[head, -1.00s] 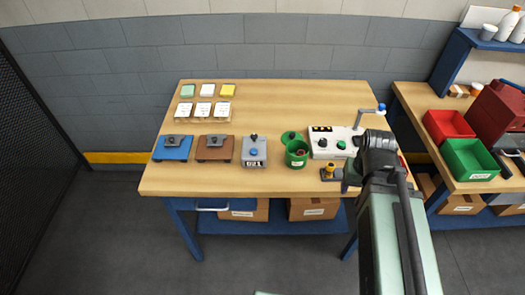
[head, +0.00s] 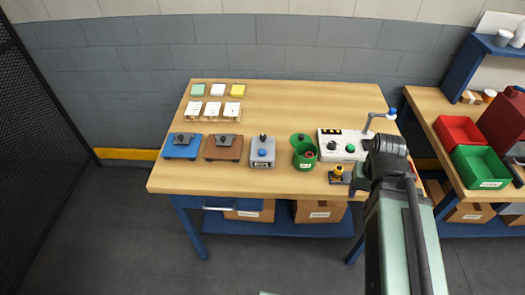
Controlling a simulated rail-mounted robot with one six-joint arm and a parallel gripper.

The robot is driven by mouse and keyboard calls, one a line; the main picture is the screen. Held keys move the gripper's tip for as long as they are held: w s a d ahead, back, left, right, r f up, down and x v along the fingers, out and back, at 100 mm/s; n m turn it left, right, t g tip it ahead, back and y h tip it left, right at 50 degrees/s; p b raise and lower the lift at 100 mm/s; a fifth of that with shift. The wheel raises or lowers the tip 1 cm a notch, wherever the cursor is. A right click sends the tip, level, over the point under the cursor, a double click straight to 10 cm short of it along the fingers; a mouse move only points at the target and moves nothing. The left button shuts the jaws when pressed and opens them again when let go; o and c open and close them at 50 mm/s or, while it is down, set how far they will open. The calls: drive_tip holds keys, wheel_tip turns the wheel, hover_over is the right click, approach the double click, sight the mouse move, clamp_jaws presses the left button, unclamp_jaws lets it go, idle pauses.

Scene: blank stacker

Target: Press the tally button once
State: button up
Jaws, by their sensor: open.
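The tally device is a small grey box (head: 257,161) on the table, with a blue round button (head: 262,153) on top and a black knob behind it. Its front counter is too small to read now. Nothing touches the button. My arm rises from the lower right and ends in view at a dark joint over the table's right side, well to the right of the tally box. My gripper cannot be made out; the arm seems to hide it.
A blue fixture (head: 182,152) and a brown fixture (head: 223,154) stand left of the box. A green cup (head: 304,158), a white control panel (head: 343,157) with a green button and a yellow-topped device (head: 338,174) stand right. The table's (head: 290,105) back middle is clear.

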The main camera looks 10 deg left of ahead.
clamp_jaws()
idle(1.7)
